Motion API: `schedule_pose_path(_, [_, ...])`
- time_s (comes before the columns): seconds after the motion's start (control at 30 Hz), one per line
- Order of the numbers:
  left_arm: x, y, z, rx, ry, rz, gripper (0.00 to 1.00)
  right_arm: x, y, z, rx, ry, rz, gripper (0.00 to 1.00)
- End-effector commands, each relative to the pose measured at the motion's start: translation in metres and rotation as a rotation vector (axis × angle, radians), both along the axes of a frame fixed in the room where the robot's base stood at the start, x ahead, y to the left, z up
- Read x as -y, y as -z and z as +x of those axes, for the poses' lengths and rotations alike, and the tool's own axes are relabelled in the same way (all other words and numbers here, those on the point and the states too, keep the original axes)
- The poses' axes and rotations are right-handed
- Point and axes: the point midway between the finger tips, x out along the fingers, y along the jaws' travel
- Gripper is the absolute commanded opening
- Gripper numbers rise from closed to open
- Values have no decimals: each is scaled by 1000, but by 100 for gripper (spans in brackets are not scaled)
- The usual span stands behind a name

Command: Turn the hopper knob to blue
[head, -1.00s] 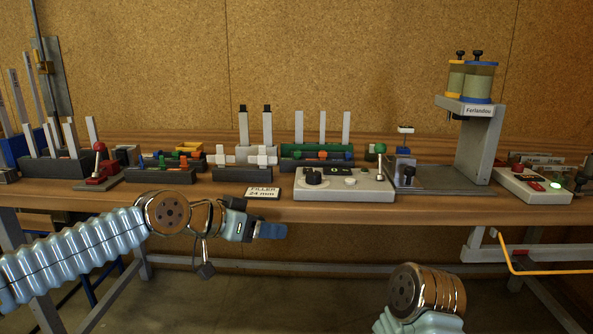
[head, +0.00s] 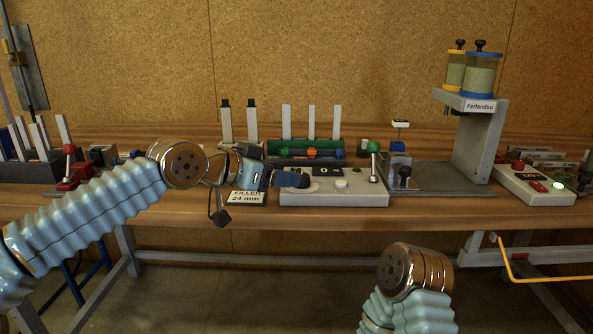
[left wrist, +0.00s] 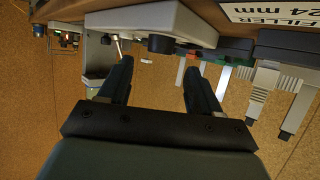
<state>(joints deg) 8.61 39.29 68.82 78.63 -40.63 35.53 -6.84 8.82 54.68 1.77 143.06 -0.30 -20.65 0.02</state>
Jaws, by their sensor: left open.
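The hopper stand (head: 478,140) carries a yellow-rimmed and a blue-rimmed cylinder (head: 480,75), each with a black knob on top. A smaller black knob (head: 405,177) shows at the front of its base. The light grey control box (head: 345,199) has a display, a pale button and a green-balled lever. My left gripper (head: 290,180) is at the box's left end and hides most of the dial there. In the left wrist view my left gripper (left wrist: 158,80) is open and empty, with a black knob (left wrist: 160,43) beyond the gap between its fingers. My right gripper is out of view.
A "FILLER 24 mm" sign (head: 246,197) lies beside the control box, under my left gripper. A green rack (head: 305,148) stands behind the box. A red-knobbed lever (head: 69,165) stands at left, and another control box (head: 535,185) with a lit green button at right.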

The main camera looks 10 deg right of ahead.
Motion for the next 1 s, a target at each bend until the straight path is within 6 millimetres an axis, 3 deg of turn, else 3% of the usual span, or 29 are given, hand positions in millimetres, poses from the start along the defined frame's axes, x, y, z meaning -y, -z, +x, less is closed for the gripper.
schedule_pose_path(0.1, [21,8,10,-3,3,0,64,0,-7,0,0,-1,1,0])
schedule_pose_path(0.3, [42,19,23,-1,1,-1,64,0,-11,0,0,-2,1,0])
schedule_pose_path(0.67, [47,23,26,-1,0,0,64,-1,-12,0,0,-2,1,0])
schedule_pose_path(1.0, [47,23,26,0,0,0,15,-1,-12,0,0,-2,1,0])
